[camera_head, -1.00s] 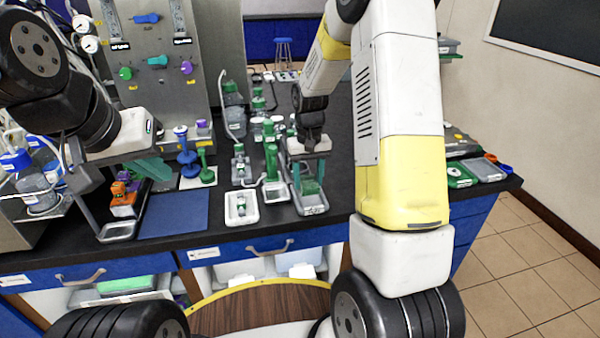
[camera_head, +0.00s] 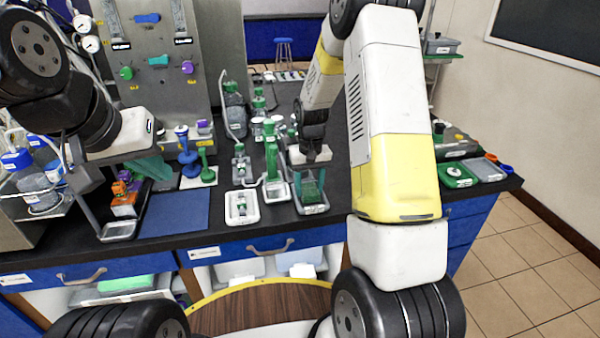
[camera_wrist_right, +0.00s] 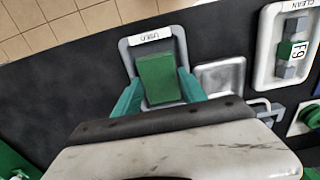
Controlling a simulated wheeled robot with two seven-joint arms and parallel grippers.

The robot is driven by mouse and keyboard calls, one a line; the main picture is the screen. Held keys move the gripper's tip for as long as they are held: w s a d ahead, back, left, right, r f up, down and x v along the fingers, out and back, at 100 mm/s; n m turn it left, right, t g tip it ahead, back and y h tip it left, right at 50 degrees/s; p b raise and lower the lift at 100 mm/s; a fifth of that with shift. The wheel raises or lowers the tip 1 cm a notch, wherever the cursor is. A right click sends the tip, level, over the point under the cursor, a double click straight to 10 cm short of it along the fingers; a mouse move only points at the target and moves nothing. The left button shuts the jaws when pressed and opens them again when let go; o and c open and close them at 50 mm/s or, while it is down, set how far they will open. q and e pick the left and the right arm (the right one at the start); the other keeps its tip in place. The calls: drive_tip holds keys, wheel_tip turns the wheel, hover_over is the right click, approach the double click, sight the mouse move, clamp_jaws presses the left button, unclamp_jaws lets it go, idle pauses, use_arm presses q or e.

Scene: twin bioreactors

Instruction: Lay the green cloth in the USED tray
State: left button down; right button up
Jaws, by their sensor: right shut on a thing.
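The USED tray (camera_wrist_right: 181,43) is a small grey tray with a white label; in the head view it stands near the bench's front edge (camera_head: 318,209). The green cloth (camera_wrist_right: 158,78) shows as a flat green rectangle over the tray, and in the head view it is small between the fingers (camera_head: 311,190). My right gripper (camera_wrist_right: 159,84) points down over the tray, its teal fingers shut on the cloth's two sides. Whether the cloth touches the tray floor cannot be told. My left gripper (camera_head: 150,168) is at the left over the bench; its finger gap is unclear.
Green-capped bottles (camera_head: 272,160) stand behind. A blue mat (camera_head: 175,215) lies left. Green and grey trays (camera_head: 458,182) sit at the right end.

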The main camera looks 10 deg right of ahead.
sight(309, 189)
drive_tip(key=shift+s+f, duration=0.15)
drive_tip(key=shift+f, duration=0.2)
drive_tip(key=o, duration=1.5)
drive_tip(key=shift+f, duration=0.1)
wheel_tip(309, 189, up, 13)
drive_tip(key=s+r+t+y, duration=0.1)
drive_tip(key=s+r+t, duration=0.2)
drive_tip(key=s+r, duration=0.7)
drive_tip(key=s+r+t, duration=0.1)
drive_tip(key=s, duration=0.3)
drive_tip(key=s+a+r+t, duration=0.1)
drive_tip(key=s+r, duration=0.1)
drive_tip(key=s, duration=0.3)
drive_tip(key=s+a+r+t+y, duration=0.1)
drive_tip(key=s+r, duration=0.1)
drive_tip(key=s, duration=0.3)
drive_tip(key=shift+a, duration=0.1)
